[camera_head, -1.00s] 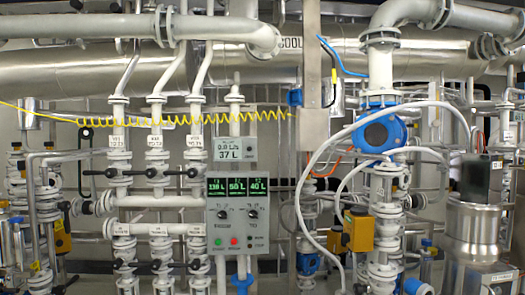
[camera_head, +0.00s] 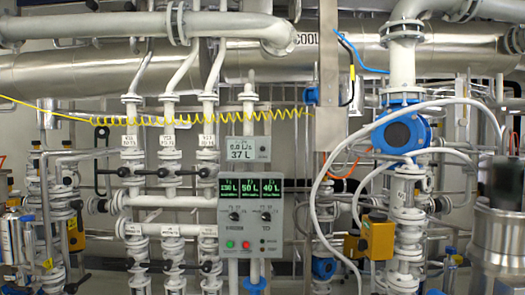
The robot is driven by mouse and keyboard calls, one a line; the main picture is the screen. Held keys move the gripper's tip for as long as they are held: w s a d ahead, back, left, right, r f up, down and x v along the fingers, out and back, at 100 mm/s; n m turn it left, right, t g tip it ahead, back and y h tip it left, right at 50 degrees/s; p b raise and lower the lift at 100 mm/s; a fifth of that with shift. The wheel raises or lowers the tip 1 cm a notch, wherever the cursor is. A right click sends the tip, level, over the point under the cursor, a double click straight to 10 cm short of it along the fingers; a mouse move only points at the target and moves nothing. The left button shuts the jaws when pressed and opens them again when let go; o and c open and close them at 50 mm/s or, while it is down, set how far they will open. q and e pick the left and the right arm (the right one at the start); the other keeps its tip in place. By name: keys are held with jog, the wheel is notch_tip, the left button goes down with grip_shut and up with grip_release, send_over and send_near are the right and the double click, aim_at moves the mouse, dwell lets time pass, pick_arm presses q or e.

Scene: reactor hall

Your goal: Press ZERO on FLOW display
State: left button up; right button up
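The FLOW display (camera_head: 248,150) is a small light-grey box with a pale screen, near the middle of the head view. Its screen shows a small upper line that looks like 0.0 L/s and a larger 37 L. A small dark button (camera_head: 263,149) sits on its right side; its label is too small to read. Neither of my grippers shows, and nothing covers the display.
Below the display is a grey control panel (camera_head: 251,245) with three green-lit screens, two black knobs, and green and red buttons. A yellow coiled hose (camera_head: 190,121) runs above. White hoses, blue flanged fittings and a steel vessel (camera_head: 500,240) stand to the right.

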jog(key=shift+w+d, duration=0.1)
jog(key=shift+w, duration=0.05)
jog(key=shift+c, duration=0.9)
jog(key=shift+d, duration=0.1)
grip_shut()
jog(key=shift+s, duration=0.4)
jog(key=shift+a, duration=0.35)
